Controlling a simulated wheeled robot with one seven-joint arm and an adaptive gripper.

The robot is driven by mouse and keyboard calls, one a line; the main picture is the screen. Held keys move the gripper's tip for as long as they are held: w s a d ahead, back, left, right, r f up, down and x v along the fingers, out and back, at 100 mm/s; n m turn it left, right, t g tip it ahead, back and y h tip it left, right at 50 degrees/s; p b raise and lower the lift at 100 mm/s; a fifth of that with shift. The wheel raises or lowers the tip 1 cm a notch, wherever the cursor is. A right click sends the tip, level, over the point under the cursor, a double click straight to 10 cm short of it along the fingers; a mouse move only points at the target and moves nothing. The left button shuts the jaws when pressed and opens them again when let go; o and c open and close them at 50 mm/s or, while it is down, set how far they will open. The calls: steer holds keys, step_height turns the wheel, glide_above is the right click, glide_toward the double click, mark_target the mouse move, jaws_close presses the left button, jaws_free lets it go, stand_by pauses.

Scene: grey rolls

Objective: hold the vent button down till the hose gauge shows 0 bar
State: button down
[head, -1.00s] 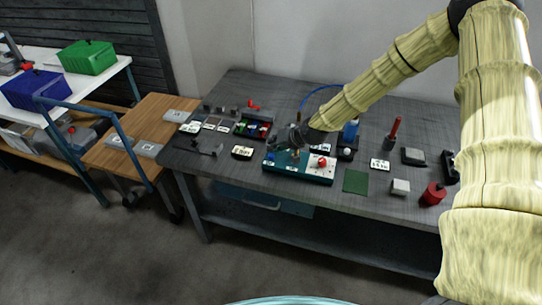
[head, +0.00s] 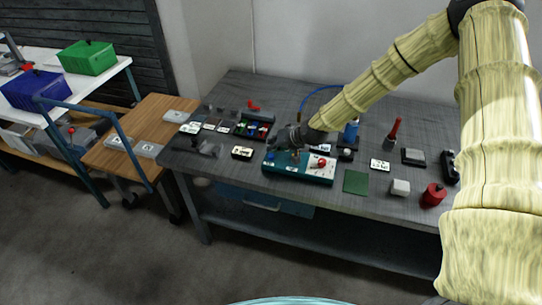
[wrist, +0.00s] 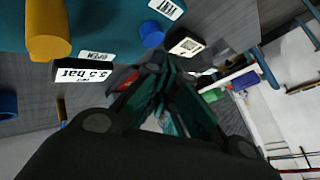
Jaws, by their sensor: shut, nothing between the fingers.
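The teal board (head: 313,178) lies near the bench's front edge. Its blue vent button (wrist: 152,34) stands beside a VENT label (wrist: 166,8) in the wrist view; it also shows at the board's left end in the head view (head: 270,156). A yellow cylinder (wrist: 47,28) stands on the board near an OPEN label (wrist: 96,56). The gauge display (wrist: 76,73) appears to read 5.5 bar. My gripper (wrist: 160,85) is shut and empty, over the board's left part in the head view. Its fingertips appear apart from the button.
A red knob (head: 321,163) sits on the board's white panel. A blue bottle (head: 351,131) and blue hose (head: 318,92) are behind. A green mat (head: 356,182), a white block (head: 400,187) and a red cylinder (head: 433,195) lie to the right. A label card (head: 242,153) lies left.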

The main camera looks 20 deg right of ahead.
mark_target(273, 154)
steer(key=shift+f, duration=0.1)
steer(key=shift+f+b, duration=0.35)
steer(key=shift+f+b, duration=0.4)
steer(key=shift+f, duration=0.1)
stand_by(2.0)
steer(key=shift+r, duration=0.1)
stand_by(1.7)
steer(key=shift+r+p, duration=0.45)
steer(key=shift+r, duration=0.4)
steer(key=shift+r, duration=0.1)
steer(key=shift+r+p, duration=1.4)
steer(key=shift+r, duration=1)
steer(key=shift+a, duration=0.1)
